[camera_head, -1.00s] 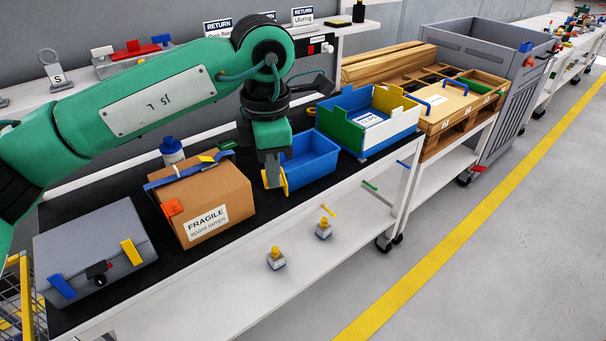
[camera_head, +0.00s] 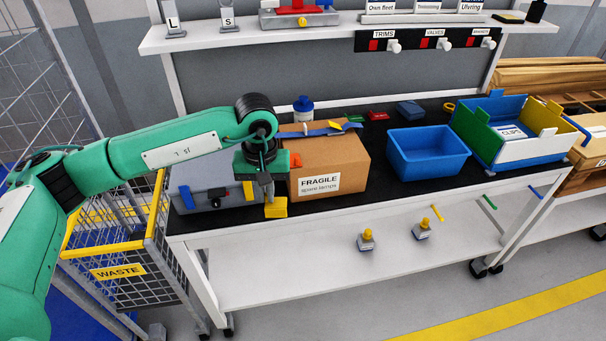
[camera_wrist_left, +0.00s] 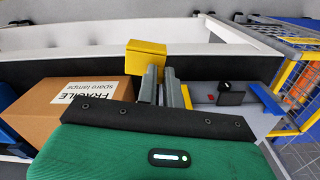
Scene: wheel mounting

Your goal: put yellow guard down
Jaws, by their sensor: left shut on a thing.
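My left gripper (camera_head: 268,196) is shut on the yellow guard (camera_head: 276,208), a small block at its fingertips. The guard shows near the table's front edge, in front of the gap between the grey case (camera_head: 198,178) and the cardboard box. In the left wrist view the guard (camera_wrist_left: 147,60) sits beyond the fingers (camera_wrist_left: 163,85), against the black tabletop and white edge. I cannot tell whether it touches the table. Another yellow piece (camera_head: 248,190) is on the case's front, partly beside my gripper. My right gripper is not in view.
The cardboard box (camera_head: 350,158) stands close to the right of my gripper. A blue bin (camera_head: 430,155) and a coloured crate (camera_head: 540,152) are further right. A wire waste cage (camera_head: 125,255) stands left of the table. Black tabletop (camera_head: 374,187) is bare between box and bin.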

